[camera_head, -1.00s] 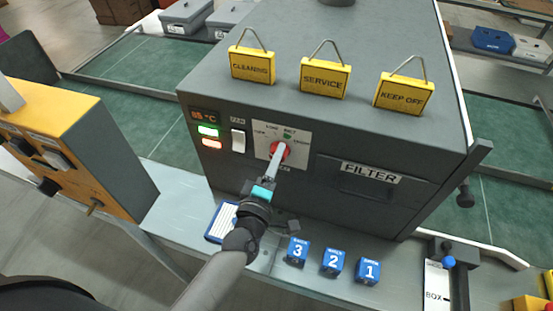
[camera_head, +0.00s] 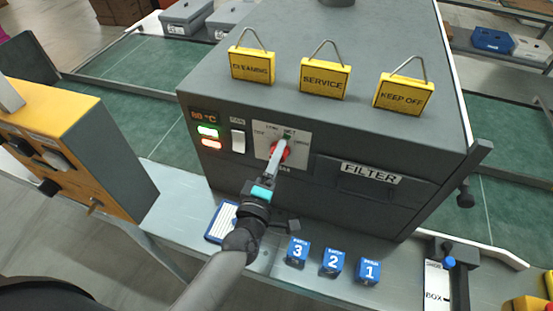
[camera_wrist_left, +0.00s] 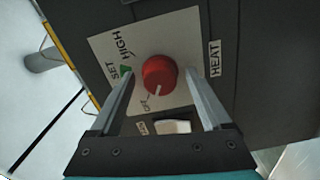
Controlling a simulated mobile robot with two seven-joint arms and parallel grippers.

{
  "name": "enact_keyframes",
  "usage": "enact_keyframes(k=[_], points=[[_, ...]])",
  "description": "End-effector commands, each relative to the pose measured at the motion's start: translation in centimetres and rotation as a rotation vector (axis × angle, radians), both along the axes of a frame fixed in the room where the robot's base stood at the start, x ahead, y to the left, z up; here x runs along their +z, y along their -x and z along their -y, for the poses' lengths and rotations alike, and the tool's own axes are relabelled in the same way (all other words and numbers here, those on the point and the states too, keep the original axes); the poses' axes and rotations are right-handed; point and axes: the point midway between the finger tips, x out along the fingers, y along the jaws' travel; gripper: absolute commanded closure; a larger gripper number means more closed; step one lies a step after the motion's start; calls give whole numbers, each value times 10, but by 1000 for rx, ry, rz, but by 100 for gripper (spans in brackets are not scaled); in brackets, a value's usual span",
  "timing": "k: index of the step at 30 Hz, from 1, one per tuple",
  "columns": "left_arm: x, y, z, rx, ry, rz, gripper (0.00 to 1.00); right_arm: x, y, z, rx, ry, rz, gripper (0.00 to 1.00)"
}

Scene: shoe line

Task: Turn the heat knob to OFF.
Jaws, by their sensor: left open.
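The red heat knob (camera_head: 280,151) sits on a white dial plate (camera_head: 300,136) on the front of the grey oven. In the left wrist view the knob (camera_wrist_left: 159,74) has a white mark on its lower edge, facing the small label that seems to read OFF. My left gripper (camera_head: 277,158) is at the knob. In the left wrist view its open fingers (camera_wrist_left: 159,72) lie on either side of the knob, with visible gaps. A green triangle (camera_wrist_left: 126,71) marks the plate by SET and HIGH. My right gripper is not in view.
A white switch (camera_head: 238,141) and a display (camera_head: 206,116) are left of the dial. Three yellow tags, such as SERVICE (camera_head: 325,80), stand on the oven top. Blue numbered blocks (camera_head: 333,262) and a blue-edged card (camera_head: 220,222) lie on the ledge below.

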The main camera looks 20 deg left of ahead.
Motion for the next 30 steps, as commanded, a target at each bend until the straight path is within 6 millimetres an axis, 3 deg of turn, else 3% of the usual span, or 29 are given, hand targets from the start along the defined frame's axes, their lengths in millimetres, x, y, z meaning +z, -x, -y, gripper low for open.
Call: enact_keyframes(k=[8,30], points=[[-1,12,0,-1,-1,-2,19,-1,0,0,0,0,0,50],[-1,137,-5,-2,-2,-2,19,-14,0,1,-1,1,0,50]])
